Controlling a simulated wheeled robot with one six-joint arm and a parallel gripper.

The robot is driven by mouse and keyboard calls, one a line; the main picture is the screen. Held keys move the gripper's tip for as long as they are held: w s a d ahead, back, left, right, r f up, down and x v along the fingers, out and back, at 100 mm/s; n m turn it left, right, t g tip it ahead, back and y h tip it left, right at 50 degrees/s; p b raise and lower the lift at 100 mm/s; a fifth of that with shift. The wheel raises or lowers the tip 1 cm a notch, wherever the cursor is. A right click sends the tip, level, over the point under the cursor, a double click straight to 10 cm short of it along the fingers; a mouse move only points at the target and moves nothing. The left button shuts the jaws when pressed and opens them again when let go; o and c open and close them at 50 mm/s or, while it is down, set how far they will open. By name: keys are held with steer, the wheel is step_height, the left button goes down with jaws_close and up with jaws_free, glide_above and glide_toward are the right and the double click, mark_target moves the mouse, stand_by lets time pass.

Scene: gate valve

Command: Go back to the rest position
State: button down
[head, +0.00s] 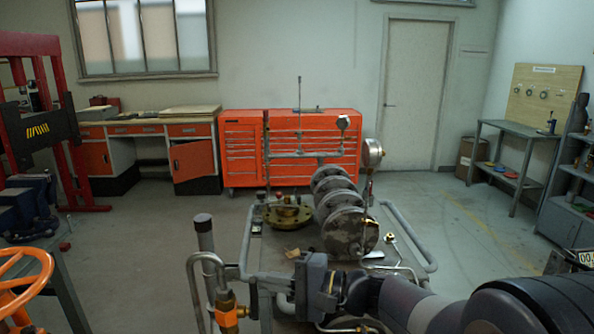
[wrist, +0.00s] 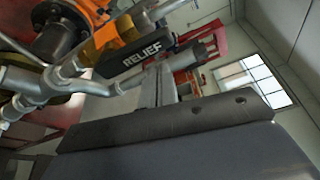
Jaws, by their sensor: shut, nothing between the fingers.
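My gripper (head: 264,281) is at the lower middle of the head view, with my arm reaching in from the lower right. Its fingers are shut and empty. It is just right of a bent grey pipe with an orange and brass fitting (head: 228,308). In the wrist view my gripper's fingers (wrist: 167,84) point away from the camera. Beyond them are a black bar marked RELIEF (wrist: 150,55), an orange valve body (wrist: 75,25) and grey pipework (wrist: 35,85). I cannot tell whether the fingers touch any of these.
A pipe-framed stand carries grey flanged discs (head: 345,218), a brass flange (head: 286,212) and a gauge (head: 372,153). An orange handwheel (head: 22,285) is at the lower left. An orange tool cabinet (head: 290,150) stands behind. Floor (head: 150,240) is clear left of the stand.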

steer(key=shift+r+p, duration=0.15)
steer(key=shift+p, duration=0.25)
steer(key=w+f+b, duration=0.2)
steer(key=w, duration=0.2)
steer(key=b+v, duration=0.2)
steer(key=v, duration=0.7)
steer(key=shift+r, duration=0.4)
steer(key=shift+s+d+r, duration=0.1)
